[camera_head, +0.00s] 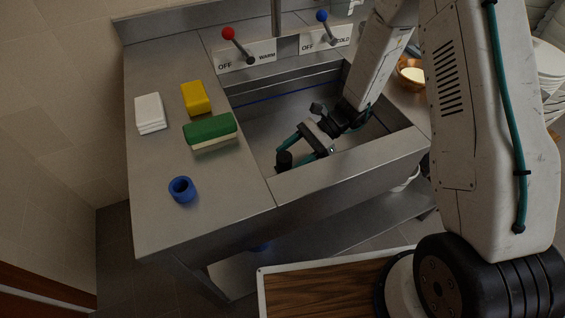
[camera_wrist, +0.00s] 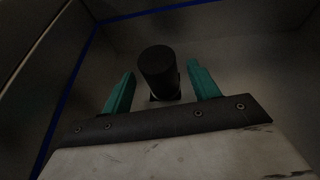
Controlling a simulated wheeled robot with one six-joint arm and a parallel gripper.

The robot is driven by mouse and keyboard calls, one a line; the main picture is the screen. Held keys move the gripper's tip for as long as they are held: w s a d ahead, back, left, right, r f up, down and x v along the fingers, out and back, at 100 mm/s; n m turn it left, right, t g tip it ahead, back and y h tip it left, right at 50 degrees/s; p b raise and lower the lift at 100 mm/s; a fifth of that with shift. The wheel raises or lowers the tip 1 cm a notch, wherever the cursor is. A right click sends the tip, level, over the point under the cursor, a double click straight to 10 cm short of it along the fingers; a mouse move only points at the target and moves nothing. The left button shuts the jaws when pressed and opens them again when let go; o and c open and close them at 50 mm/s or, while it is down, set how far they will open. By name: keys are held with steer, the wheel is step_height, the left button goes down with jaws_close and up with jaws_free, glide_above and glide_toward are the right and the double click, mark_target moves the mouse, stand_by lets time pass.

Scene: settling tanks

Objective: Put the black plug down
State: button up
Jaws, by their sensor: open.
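The black plug (camera_head: 284,160) is a short dark cylinder inside the steel sink basin (camera_head: 262,121), near its front left. In the wrist view the black plug (camera_wrist: 158,70) stands between and slightly beyond my two teal fingers, with a gap on both sides. My gripper (camera_head: 298,156) reaches down into the basin and is open around the plug. In the wrist view my gripper (camera_wrist: 160,88) is also open, its fingers apart. The plug's underside is hidden, so I cannot tell if it touches the basin floor.
Behind the basin are a red-knobbed lever (camera_head: 229,34) and a blue-knobbed lever (camera_head: 322,17).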

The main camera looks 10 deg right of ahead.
steer(key=v, duration=0.3)
steer(key=shift+d, duration=0.1)
steer(key=shift+r, duration=0.35)
steer(key=s+d+r+n+h, duration=0.25)
steer(key=r+n, duration=0.25)
steer(key=r, duration=0.6)
steer(key=s+d+r+n+t+h, duration=0.3)
steer(key=s+d+r+n+h, duration=0.1)
steer(key=s+r, duration=0.4)
steer(key=s+d+r+n+t+h, duration=0.3)
steer(key=s+d+r+h, duration=0.3)
steer(key=s, duration=0.5)
step_height(320, 180, up, 3)
steer(key=shift+s+d+n, duration=0.4)
steer(key=shift+d+n, duration=0.4)
steer(key=shift+d, duration=0.25)
